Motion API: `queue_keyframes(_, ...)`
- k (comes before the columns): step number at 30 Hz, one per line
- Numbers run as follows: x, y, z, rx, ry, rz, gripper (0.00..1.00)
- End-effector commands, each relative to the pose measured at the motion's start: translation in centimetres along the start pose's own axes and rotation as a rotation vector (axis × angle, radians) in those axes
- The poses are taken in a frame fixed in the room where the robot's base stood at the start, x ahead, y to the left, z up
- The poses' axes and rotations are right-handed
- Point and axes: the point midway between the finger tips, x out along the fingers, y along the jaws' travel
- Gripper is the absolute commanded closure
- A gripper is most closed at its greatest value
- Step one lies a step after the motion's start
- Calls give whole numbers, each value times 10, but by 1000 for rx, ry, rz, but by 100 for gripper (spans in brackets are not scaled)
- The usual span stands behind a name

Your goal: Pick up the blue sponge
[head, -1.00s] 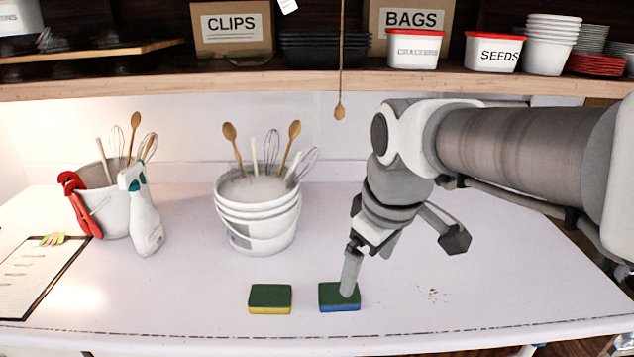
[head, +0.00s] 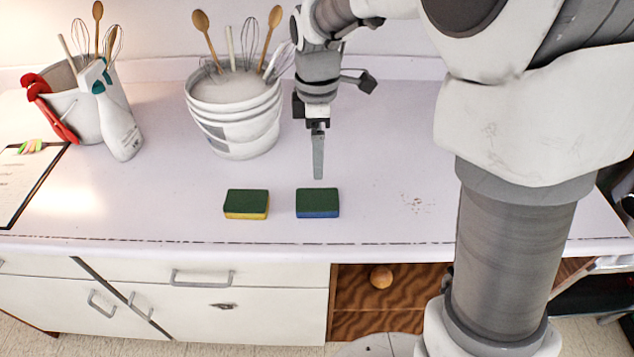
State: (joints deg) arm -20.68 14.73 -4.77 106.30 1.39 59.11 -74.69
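The blue sponge (head: 317,203) lies flat on the white counter, with a dark green top and a blue lower side. A similar sponge with a yellow lower side (head: 246,204) lies just to its left, with a small gap between them. My gripper (head: 318,174) points down, its tip just beyond the blue sponge's back edge in the picture and apart from it. Its fingers line up edge-on, so only one shows and the opening between them is hidden. Nothing is seen hanging from it.
A stack of white buckets (head: 236,120) with whisks and wooden spoons stands behind, left of my gripper. A spray bottle (head: 118,125) and another bucket (head: 91,82) stand farther left, near a clipboard (head: 22,180). Brown crumbs (head: 417,202) lie right of the sponges.

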Motion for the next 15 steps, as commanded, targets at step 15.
queue_keyframes(15,78,0,0,2,0,1,0)
